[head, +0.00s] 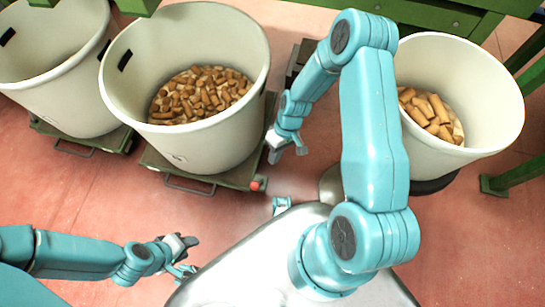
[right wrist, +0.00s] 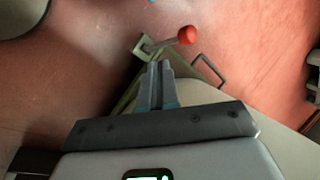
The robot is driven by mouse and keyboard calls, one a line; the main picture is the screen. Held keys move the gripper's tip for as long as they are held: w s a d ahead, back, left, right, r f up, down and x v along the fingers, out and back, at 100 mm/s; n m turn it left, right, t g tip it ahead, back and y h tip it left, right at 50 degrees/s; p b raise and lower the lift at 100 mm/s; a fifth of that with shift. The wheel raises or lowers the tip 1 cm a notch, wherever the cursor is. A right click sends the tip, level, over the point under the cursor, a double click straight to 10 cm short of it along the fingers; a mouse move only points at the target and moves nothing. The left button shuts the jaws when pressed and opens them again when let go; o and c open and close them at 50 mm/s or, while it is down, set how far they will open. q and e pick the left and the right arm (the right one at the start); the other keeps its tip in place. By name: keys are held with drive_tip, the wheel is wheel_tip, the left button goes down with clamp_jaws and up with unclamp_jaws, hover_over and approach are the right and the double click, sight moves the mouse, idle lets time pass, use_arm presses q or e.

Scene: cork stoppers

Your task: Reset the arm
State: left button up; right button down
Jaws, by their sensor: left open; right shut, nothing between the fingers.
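My right gripper (head: 287,152) hangs between the middle bin and the right bin in the head view, beside the red knob on the middle bin's cart. In the right wrist view its two fingers (right wrist: 160,70) lie together, shut and empty. My left gripper (head: 191,254) is at the lower left in the head view, low over the red floor. It is open with nothing in it. My right arm rises and bends over the middle of the head view, partly covering the right bin. My left arm comes in from the left edge.
The middle bin (head: 118,95) and the right bin (head: 490,130) hold cork stoppers. Another bin (head: 80,105) stands at left. The middle cart (head: 240,176) carries a red knob (head: 256,185), near the fingers in the right wrist view (right wrist: 187,35). Floor (head: 90,210) at lower left is clear.

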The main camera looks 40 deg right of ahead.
use_arm(q)
drive_tip(key=shift+s+d+r+p, duration=0.15)
drive_tip(key=shift+r+p, duration=0.25)
drive_tip(key=shift+r, duration=0.2)
use_arm(e)
drive_tip(key=v, duration=0.3)
drive_tip(key=shift+s+a+r, duration=0.2)
drive_tip(key=shift+s+r, duration=0.05)
drive_tip(key=shift+r, duration=0.15)
